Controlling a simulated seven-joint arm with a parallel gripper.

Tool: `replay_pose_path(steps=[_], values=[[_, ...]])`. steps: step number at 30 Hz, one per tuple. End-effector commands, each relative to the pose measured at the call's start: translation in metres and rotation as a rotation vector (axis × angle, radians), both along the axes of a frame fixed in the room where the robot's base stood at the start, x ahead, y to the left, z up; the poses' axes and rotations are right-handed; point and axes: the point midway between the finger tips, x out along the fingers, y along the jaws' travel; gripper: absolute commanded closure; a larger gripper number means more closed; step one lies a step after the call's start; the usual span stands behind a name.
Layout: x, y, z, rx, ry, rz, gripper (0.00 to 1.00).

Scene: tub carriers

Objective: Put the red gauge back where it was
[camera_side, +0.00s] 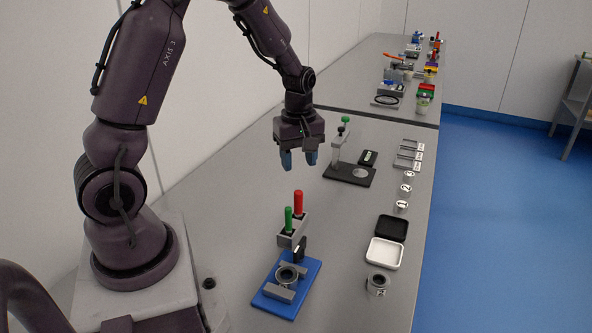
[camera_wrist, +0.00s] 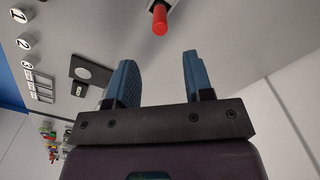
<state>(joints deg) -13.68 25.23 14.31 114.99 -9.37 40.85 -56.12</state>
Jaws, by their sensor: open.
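The red gauge (camera_side: 298,203) stands upright in a grey holder block (camera_side: 293,232) on the blue base (camera_side: 268,297). A green gauge (camera_side: 288,220) stands in the same block, in front of it and slightly to the left. My gripper (camera_side: 298,160) is open and empty, pointing down, above and apart from the red gauge. In the wrist view the red gauge (camera_wrist: 160,20) shows beyond the open fingers (camera_wrist: 156,62), near the top edge. The lower part of the red gauge is hidden in the block.
A grey ring (camera_side: 287,276) sits on the blue base. A black stand with a green knob (camera_side: 346,172) is behind, right of my gripper. Bare bench lies between.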

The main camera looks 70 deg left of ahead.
Motion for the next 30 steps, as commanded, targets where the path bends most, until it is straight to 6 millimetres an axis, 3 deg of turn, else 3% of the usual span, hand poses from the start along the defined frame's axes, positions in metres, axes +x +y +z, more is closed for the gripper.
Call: replay_pose_path(steps=[5, 8, 12, 16, 24, 30], values=[[-0.001, -0.021, 0.034, -0.001, -0.056, -0.143, 0.53], [-0.008, -0.047, 0.070, 0.010, -0.124, -0.335, 0.53], [-0.032, -0.087, 0.118, 0.057, -0.222, -0.665, 0.53], [-0.063, -0.119, 0.151, 0.137, -0.299, -0.968, 0.53], [-0.120, -0.154, 0.179, 0.330, -0.379, -1.430, 0.53], [-0.133, -0.159, 0.181, 0.386, -0.385, -1.536, 0.53]])
